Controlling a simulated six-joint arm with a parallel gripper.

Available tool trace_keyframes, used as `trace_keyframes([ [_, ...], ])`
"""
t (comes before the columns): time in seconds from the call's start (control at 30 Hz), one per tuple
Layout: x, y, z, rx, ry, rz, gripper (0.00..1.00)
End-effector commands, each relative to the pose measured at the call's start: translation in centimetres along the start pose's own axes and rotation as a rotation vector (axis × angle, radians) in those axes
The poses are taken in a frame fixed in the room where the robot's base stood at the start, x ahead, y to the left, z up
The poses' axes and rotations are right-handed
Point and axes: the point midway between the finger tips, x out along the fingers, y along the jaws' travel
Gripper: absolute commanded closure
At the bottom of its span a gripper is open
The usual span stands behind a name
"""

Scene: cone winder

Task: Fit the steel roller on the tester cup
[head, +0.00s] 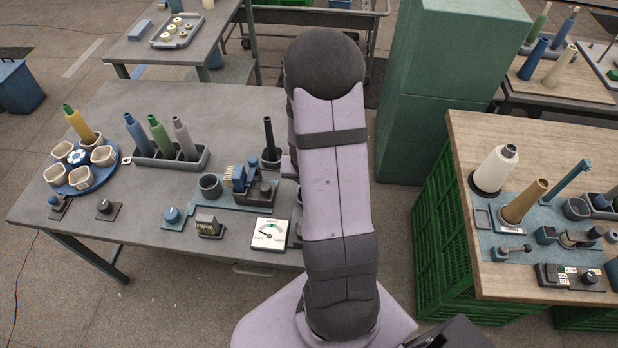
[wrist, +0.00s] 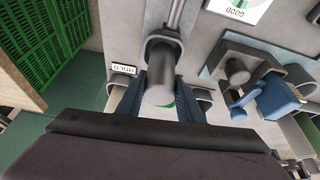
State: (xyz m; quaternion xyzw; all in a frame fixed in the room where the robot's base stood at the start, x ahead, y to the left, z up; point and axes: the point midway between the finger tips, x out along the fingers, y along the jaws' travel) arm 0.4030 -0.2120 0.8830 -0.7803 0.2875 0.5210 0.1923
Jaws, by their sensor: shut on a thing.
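In the wrist view my gripper (wrist: 160,108) has its two blue fingers on either side of a grey cylinder, the steel roller (wrist: 160,88), and is shut on it. The roller's pale round end faces the camera. Just beyond it is a dark grey rounded holder, apparently the tester cup (wrist: 163,42), with a pale rod (wrist: 175,14) behind. I cannot tell whether the roller is inside the cup or only in front of it. In the head view my arm hides the gripper, the roller and this cup.
A dark upright spindle (head: 268,133) is close by. A HOLD card (wrist: 124,69) is left of the roller.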

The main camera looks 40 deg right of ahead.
Motion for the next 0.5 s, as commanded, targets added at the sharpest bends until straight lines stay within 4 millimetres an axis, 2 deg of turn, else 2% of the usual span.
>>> trace_keyframes([
  [0.5,1.05,0.0,0.37,-0.001,0.002,0.0,0.98],
])
